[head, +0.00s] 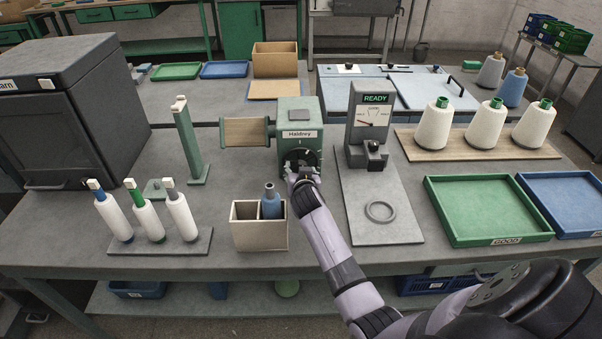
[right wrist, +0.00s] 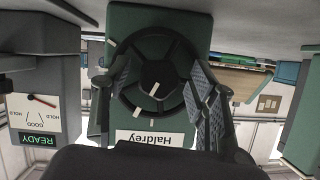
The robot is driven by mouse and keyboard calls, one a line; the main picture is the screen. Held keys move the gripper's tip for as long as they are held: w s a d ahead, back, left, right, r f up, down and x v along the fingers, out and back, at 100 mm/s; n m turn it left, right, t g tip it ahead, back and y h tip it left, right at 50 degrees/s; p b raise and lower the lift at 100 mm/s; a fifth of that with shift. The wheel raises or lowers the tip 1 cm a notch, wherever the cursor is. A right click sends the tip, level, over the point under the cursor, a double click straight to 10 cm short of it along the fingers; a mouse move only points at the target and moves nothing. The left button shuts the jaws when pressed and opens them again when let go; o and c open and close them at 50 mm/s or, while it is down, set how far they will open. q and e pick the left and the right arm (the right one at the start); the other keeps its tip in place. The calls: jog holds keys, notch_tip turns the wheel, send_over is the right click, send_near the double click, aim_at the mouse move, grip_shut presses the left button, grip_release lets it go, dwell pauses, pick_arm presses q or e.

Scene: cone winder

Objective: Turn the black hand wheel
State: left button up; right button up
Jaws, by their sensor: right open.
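The black hand wheel (right wrist: 178,52) is on the front of the green winder (head: 299,112) labelled Haldrey. It has a round rim, spokes and a central hub with a white mark. In the head view the wheel (head: 312,157) is partly covered by my right gripper (head: 300,173), which is right in front of it. In the right wrist view, seen upside down, my right gripper (right wrist: 157,80) is open, with one finger on each side of the wheel. I cannot tell whether the fingers touch the rim. My left gripper is not in view.
A gauge stand (head: 369,123) showing READY is close to the right of the winder. A tan box (head: 246,232) with a blue bottle (head: 270,203) stands in front. A green post (head: 188,145) is at the left, a green tray (head: 487,209) at the right.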

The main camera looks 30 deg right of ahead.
jog(key=v, duration=1.2)
